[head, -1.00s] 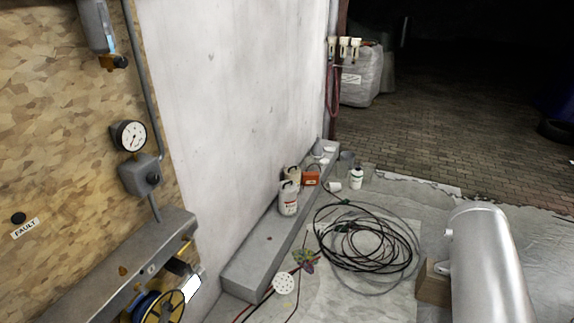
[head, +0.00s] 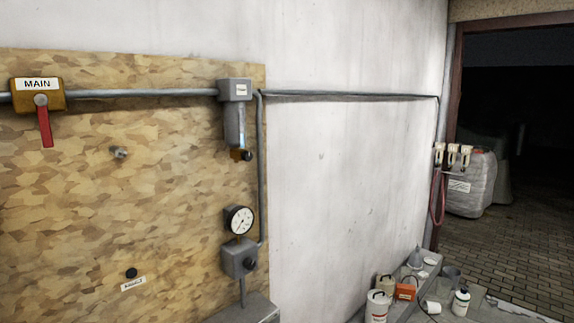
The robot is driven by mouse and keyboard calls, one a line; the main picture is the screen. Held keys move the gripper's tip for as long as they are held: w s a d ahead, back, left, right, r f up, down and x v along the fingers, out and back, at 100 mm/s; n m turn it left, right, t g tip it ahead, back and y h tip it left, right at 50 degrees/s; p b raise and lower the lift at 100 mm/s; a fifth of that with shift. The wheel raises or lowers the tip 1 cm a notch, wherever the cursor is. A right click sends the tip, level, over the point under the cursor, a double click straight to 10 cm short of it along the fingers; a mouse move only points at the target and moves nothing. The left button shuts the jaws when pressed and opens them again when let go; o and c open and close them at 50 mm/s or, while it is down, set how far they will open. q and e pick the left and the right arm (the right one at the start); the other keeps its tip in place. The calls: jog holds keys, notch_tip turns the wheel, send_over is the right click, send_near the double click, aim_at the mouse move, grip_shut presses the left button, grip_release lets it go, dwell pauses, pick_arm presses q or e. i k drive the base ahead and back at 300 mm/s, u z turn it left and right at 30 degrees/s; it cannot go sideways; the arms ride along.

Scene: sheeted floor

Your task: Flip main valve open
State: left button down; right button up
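The main valve (head: 38,97) is at the upper left of the head view, an orange-yellow body labelled MAIN on a grey pipe along the wooden board. Its red lever (head: 45,127) hangs down, across the line of the pipe. Neither of my grippers shows in the head view, so I cannot see where they are or what they hold.
The wooden board (head: 120,210) carries a filter unit (head: 234,105), a round gauge (head: 239,220), a grey regulator box (head: 239,258) and a black knob (head: 131,273). A grey ledge (head: 244,309) juts out below. Jugs (head: 378,305) and containers stand at the lower right by a dark doorway.

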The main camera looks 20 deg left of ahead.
aim_at(41, 100)
jog(key=z, duration=0.7)
jog(key=i, duration=0.75)
jog(key=u, duration=3)
